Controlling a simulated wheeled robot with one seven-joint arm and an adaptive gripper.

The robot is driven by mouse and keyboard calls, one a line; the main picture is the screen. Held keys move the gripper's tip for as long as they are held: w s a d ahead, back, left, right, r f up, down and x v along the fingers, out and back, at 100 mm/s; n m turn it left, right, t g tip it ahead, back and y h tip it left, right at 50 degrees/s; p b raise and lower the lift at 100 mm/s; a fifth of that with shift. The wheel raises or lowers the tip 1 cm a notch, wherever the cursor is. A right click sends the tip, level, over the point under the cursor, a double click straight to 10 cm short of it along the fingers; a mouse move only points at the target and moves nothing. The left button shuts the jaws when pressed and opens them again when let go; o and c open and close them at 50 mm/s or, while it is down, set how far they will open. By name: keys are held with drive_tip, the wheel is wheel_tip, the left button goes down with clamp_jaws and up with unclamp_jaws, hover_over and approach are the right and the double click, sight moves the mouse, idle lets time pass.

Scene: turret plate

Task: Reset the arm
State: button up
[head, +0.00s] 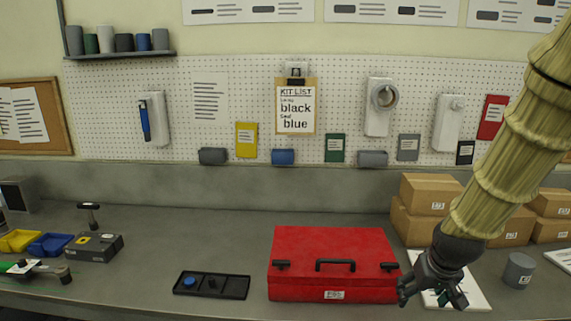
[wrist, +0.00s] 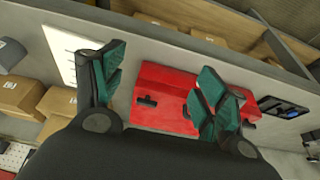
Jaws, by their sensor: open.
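My gripper (head: 436,289) is at the right of the bench in the head view, just right of the red toolbox and above a white paper. Its fingers are apart with nothing between them. In the wrist view its green-tipped fingers (wrist: 160,85) spread on either side of the picture. The closed red toolbox (head: 335,252) also shows in the wrist view (wrist: 160,115), beyond the fingers. A clipboard (head: 296,106) on the pegboard reads "KIT LIST", with "black" and "blue".
A black tray (head: 232,288) holding a blue round piece (head: 189,282) lies left of the toolbox. Cardboard boxes (head: 430,194) stand behind my arm. A grey mug (head: 519,270) is to the right. Yellow and blue bins (head: 50,245) and tools are far left. The bench behind the tray is clear.

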drive_tip(key=s+a+f+g+b, duration=0.1)
drive_tip(key=s+f, duration=0.3)
drive_tip(key=f, duration=0.6)
drive_tip(key=s+a+f+b, duration=0.2)
drive_tip(key=s+f, duration=0.2)
drive_tip(key=f, duration=0.5)
drive_tip(key=s+a+f+g+b, duration=0.1)
drive_tip(key=s+f, duration=0.2)
drive_tip(key=f, duration=0.7)
drive_tip(key=s+a+f+g+b, duration=0.1)
drive_tip(key=s+a+f, duration=0.1)
drive_tip(key=s+f, duration=0.7)
drive_tip(key=s+a+f+g+b, duration=0.1)
drive_tip(key=s+a+f+b, duration=0.1)
drive_tip(key=s+f, duration=0.7)
drive_tip(key=shift+s+a, duration=0.4)
drive_tip(key=shift+s, duration=0.45)
